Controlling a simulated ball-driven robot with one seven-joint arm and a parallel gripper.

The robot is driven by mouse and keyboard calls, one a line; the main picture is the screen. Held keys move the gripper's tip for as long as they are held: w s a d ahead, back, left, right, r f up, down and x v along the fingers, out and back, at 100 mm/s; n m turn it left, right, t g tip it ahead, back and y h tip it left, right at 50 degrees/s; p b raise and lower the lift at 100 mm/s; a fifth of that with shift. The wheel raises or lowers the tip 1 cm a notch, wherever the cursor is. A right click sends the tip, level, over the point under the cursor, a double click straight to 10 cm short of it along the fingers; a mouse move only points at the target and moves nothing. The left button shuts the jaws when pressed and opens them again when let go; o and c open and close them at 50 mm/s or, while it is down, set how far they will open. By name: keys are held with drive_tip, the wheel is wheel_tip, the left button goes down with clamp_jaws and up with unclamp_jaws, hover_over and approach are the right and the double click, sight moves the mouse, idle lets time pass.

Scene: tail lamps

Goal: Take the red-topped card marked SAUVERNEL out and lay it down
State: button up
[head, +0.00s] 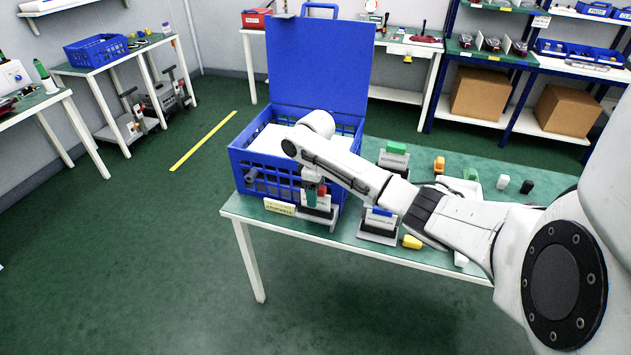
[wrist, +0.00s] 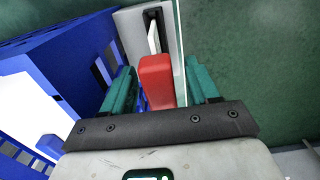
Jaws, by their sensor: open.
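The red-topped card (wrist: 157,80) stands in a grey holder with a black slot (wrist: 153,28) at the table's front edge. It also shows in the head view (head: 323,191), partly hidden by my gripper (head: 314,190). In the wrist view my gripper (wrist: 160,80) is open. Its green fingers stand on either side of the red top, with a gap visible on the right; contact on the left cannot be told. The lettering on the card cannot be read. The holder (head: 318,222) stands right in front of the blue crate.
The blue crate (head: 240,167) with a raised blue panel (head: 318,65) stands behind my gripper. Holders with a blue-topped card (head: 381,212) and a green-topped card (head: 397,148) are to the right. Small coloured pieces lie further right.

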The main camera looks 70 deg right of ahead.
drive_tip(key=shift+f, duration=0.35)
drive_tip(key=shift+c, duration=0.2)
drive_tip(key=shift+r, duration=0.1)
clamp_jaws()
idle(0.4)
